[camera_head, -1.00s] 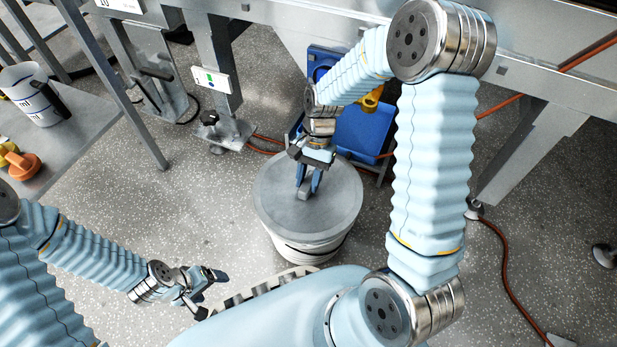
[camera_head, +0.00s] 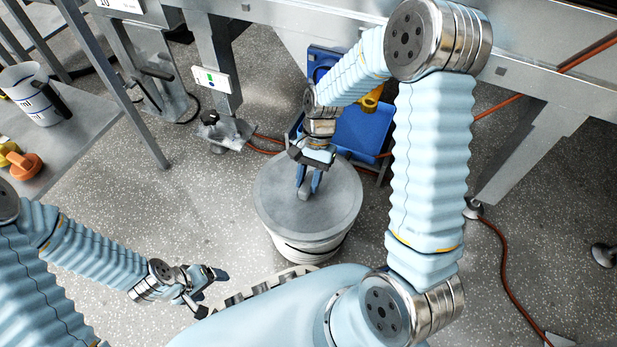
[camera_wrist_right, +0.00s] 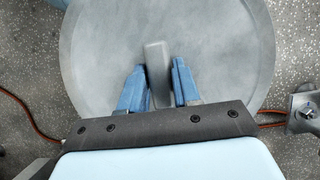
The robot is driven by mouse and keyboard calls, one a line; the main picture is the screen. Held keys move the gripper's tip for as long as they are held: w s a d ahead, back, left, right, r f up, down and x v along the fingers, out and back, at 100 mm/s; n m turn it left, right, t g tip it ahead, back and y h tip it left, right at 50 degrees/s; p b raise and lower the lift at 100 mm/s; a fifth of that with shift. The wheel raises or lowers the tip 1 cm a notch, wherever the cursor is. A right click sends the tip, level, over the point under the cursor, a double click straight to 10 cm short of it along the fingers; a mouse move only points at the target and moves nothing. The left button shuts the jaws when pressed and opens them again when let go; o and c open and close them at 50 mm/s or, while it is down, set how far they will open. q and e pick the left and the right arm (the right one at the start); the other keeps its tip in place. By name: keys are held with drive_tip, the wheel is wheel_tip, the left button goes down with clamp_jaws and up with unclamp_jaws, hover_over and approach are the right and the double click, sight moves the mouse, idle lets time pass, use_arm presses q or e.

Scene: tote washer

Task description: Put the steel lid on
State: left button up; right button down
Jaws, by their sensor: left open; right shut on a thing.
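The steel lid (camera_head: 335,203) is a round grey disc with a bar handle (camera_wrist_right: 157,72). In the head view it lies over the top of a white bucket (camera_head: 312,247) on the floor and looks level. Whether its rim is fully seated all round cannot be told. My right gripper (camera_head: 308,190) is above the lid, shut on its handle. In the right wrist view, its two blue fingers (camera_wrist_right: 159,88) stand on either side of the handle, and the lid (camera_wrist_right: 100,50) fills most of the picture. My left gripper (camera_head: 209,289) is open and empty, low at the left, apart from the bucket.
A blue container (camera_head: 362,132) stands behind the bucket near the steel frame. A bench (camera_head: 75,135) at the left holds a white jug (camera_head: 35,95) and an orange knob-like thing (camera_head: 24,166). An orange hose (camera_head: 508,270) runs along the floor at right. Floor left of the bucket is clear.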

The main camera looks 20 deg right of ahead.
idle(0.3)
drive_tip(key=shift+c, duration=1.2)
unclamp_jaws()
wheel_tip(320, 180, up, 3)
drive_tip(key=shift+f+p, duration=0.1)
drive_tip(key=shift+p, duration=1.15)
drive_tip(key=shift+r+p, duration=1.9)
drive_tip(key=shift+r, duration=0.25)
drive_tip(key=shift+f, duration=0.1)
